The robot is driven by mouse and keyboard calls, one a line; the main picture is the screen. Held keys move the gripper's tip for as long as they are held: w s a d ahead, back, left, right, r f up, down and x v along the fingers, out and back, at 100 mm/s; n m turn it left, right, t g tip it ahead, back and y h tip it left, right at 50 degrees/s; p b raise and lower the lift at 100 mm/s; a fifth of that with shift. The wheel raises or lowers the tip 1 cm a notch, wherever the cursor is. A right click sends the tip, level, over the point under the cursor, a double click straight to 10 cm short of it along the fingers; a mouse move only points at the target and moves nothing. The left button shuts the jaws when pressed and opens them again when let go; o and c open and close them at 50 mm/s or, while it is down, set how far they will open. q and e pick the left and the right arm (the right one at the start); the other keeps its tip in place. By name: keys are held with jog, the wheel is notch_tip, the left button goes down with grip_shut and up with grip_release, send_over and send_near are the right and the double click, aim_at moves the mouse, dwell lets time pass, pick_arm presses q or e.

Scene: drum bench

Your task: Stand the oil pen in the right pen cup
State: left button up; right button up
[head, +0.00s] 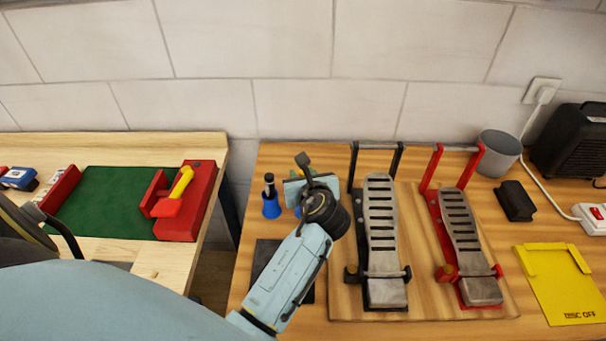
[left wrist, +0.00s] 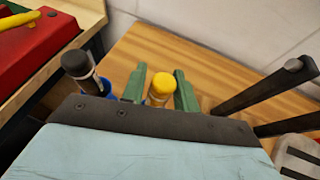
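My left gripper (head: 297,176) is over the bench's left part, mostly hidden behind its own wrist in the head view. The pen's lower end is hidden. A blue pen cup (head: 271,207) stands just left of the gripper with a black-capped pen (left wrist: 79,66) upright in it. A bit of blue, perhaps the right cup (head: 298,212), shows below the gripper, mostly covered. My right gripper is out of view.
Two drum pedals, one with black parts (head: 381,230) and one red (head: 457,225), stand on a board right of the gripper. A grey cup (head: 499,152), black block (head: 514,201) and yellow tray (head: 556,285) lie farther right. A separate table (head: 110,142) stands left across a gap.

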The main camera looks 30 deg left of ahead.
pick_arm(q)
jog(key=shift+o, duration=1.4)
jog(key=v, duration=1.3)
jog(key=shift+d+p, duration=0.15)
jog(key=shift+p, duration=0.2)
jog(key=shift+s, duration=0.1)
